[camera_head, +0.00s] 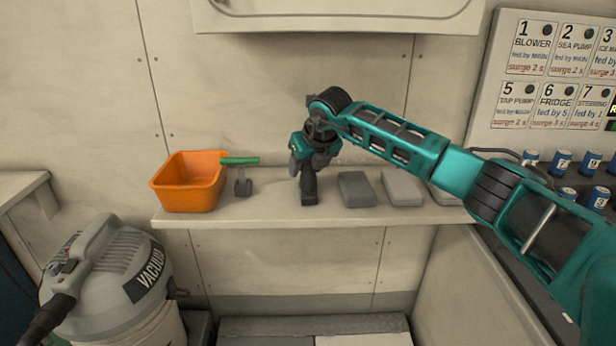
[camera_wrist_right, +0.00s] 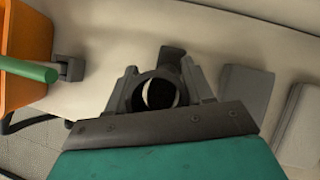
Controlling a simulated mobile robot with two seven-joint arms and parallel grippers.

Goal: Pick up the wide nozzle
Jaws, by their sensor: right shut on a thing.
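A dark nozzle (camera_head: 309,187), which I take for the wide nozzle, stands roughly upright at the shelf's middle in the head view. In the right wrist view its round open end (camera_wrist_right: 160,93) sits between the fingers, with a flat dark part (camera_wrist_right: 172,56) beyond. My right gripper (camera_head: 308,164) points down from above and is shut on the nozzle; it also shows in the right wrist view (camera_wrist_right: 158,84). I cannot tell whether the nozzle's lower end touches the shelf. My left gripper is not in view.
A vacuum (camera_head: 100,270) stands at lower left. Blue cans (camera_head: 562,163) stand at right.

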